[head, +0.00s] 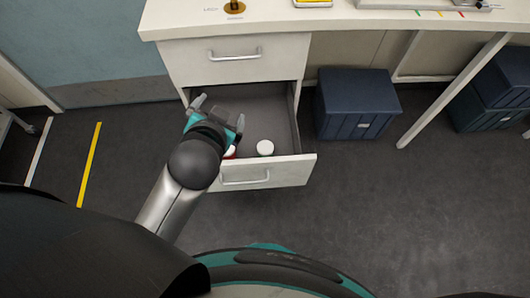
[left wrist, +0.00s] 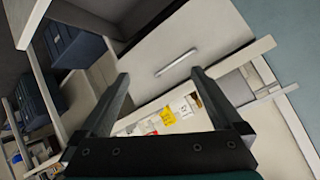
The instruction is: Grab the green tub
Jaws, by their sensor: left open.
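No green tub can be made out in either view. A lower drawer (head: 259,176) stands open under the white counter. In it, a tub with a round white lid (head: 265,148) stands near the front; its body colour is hidden from above. A second red and white item (head: 231,152) is partly hidden behind my left gripper (head: 219,110). My left gripper is over the left part of the open drawer, its fingers apart and empty. In the left wrist view the open fingers (left wrist: 160,75) frame a white drawer front with a handle. My right gripper is not in view.
The closed upper drawer (head: 235,57) and the counter edge (head: 330,22) stand just beyond the open drawer. A dark blue box (head: 355,104) sits on the floor to its right. A yellow and red labelled group (left wrist: 167,115) shows between the fingers in the left wrist view.

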